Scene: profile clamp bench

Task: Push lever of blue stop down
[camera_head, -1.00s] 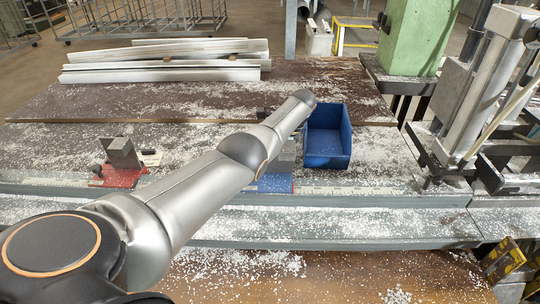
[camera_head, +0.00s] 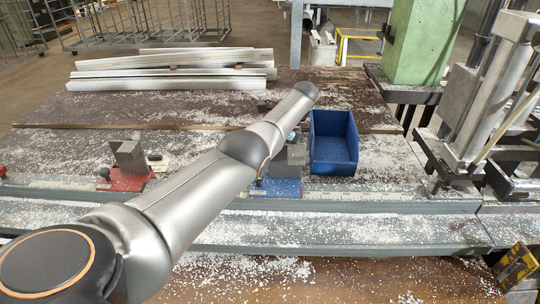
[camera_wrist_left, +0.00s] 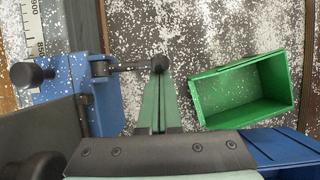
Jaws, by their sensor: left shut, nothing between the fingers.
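The blue stop (camera_head: 278,188) sits on the rail in the head view, partly behind my left arm, with a grey block on it. In the left wrist view, the blue stop (camera_wrist_left: 55,117) is at the left. Its lever (camera_wrist_left: 128,68) sticks out to the right and ends in a black ball knob (camera_wrist_left: 160,63). My left gripper (camera_wrist_left: 159,78) is shut and empty, its green fingertips at the knob in the picture. I cannot tell whether they touch it. In the head view the arm mostly hides this gripper. My right gripper is not in view.
A blue bin (camera_head: 333,150) stands right of the stop. A green bin (camera_wrist_left: 242,92) shows in the wrist view. A red stop (camera_head: 125,178) is farther left on the rail. Metal profiles (camera_head: 170,70) lie at the back. A clamp machine (camera_head: 485,100) stands at the right.

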